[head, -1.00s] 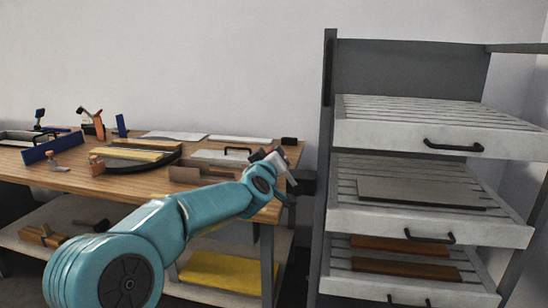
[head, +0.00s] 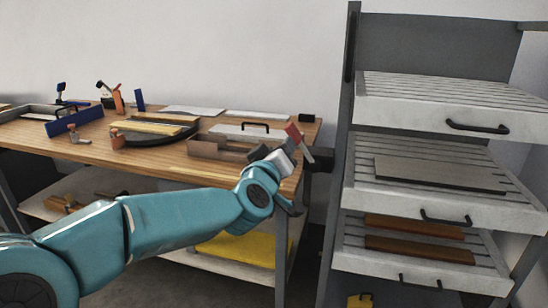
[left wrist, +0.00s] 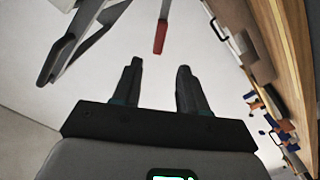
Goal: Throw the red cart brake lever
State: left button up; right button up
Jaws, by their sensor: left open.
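The red brake lever (head: 293,132) is at the right end of the wooden workbench, its red grip tilted up to the left above a grey stem. In the left wrist view the red grip (left wrist: 160,38) hangs from the top, ahead of the fingertips and roughly in line with the gap. My left gripper (head: 284,160) is just below and left of the lever, partly hidden by its own wrist. In the left wrist view my left gripper (left wrist: 160,78) has its fingers apart with nothing between them. I see a gap between fingertips and grip. My right gripper is not in view.
The workbench (head: 150,160) holds clamps, a dark round turntable (head: 145,140) and a brown open box (head: 215,150). A drying rack with pulled-out drawers (head: 450,120) stands close on the right. A yellow block (head: 240,248) lies on the lower shelf.

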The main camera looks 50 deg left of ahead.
pick_arm(q)
jog(key=v, duration=0.4)
jog(key=shift+s+d, duration=0.1)
jog(key=shift+s, duration=0.05)
jog(key=shift+f, duration=0.1)
